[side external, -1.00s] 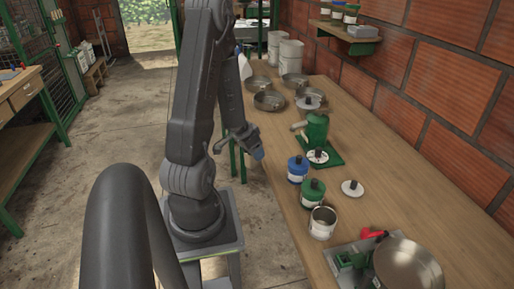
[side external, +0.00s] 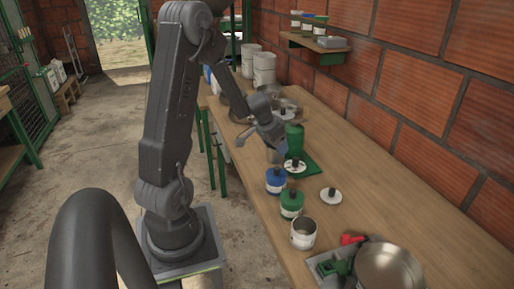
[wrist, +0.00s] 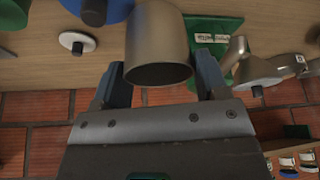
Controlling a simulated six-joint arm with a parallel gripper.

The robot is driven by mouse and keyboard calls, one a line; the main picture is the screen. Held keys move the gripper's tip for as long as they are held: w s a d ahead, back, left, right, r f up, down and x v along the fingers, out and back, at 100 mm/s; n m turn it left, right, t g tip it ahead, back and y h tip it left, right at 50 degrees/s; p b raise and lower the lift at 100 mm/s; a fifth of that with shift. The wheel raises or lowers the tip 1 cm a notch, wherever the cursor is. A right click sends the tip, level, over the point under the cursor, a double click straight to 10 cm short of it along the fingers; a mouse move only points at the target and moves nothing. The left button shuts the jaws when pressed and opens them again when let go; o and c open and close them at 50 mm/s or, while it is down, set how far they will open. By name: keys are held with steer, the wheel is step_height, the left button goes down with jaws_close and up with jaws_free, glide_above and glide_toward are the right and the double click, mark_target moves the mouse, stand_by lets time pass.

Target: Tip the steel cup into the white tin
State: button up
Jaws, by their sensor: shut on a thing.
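My gripper (side external: 270,138) is shut on the steel cup (wrist: 157,38), with one finger on each side of it in the wrist view (wrist: 160,85). The wrist view looks upside down, so the cup seems upright with its dark mouth up; its contents are not visible. In the side view the cup (side external: 274,156) shows as a small grey shape below the gripper, beside the green machine. The white tin (side external: 303,234) stands open on the bench nearer the camera, past the blue and green tins. The gripper and cup are apart from it.
A blue tin (side external: 276,181) and a green tin (side external: 291,205) stand between cup and white tin. A white lid (side external: 331,195) lies to their right. The green machine (side external: 294,140) is beside the cup. A scale with a steel pan (side external: 390,268) is at the near end. Bench right is clear.

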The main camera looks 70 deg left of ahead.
steer(key=w+d+r+m+h, duration=0.1)
steer(key=w+d+r+m, duration=0.15)
steer(key=d, duration=0.55)
steer(key=w+d+r+m+h, duration=0.1)
steer(key=w+d+r+m, duration=0.2)
steer(key=d, duration=0.5)
steer(key=w+d+r+m+h, duration=0.1)
steer(key=w+d+r, duration=0.3)
steer(key=d, duration=0.5)
steer(key=s+f+m, duration=0.3)
steer(key=s+f+m+g, duration=0.1)
steer(key=s+f+m, duration=0.2)
steer(key=s+m, duration=0.1)
steer(key=s+f+m+g, duration=0.1)
steer(key=s+f+m, duration=0.2)
steer(key=s, duration=0.1)
steer(key=shift+a+m+h, duration=0.25)
steer(key=shift+a+h, duration=0.05)
steer(key=shift+a, duration=0.1)
steer(key=y, duration=0.1)
steer(key=t+y, duration=0.1)
steer(key=y, duration=0.1)
steer(key=shift+d+r+m+t+y, duration=0.3)
steer(key=shift+r+y, duration=0.1)
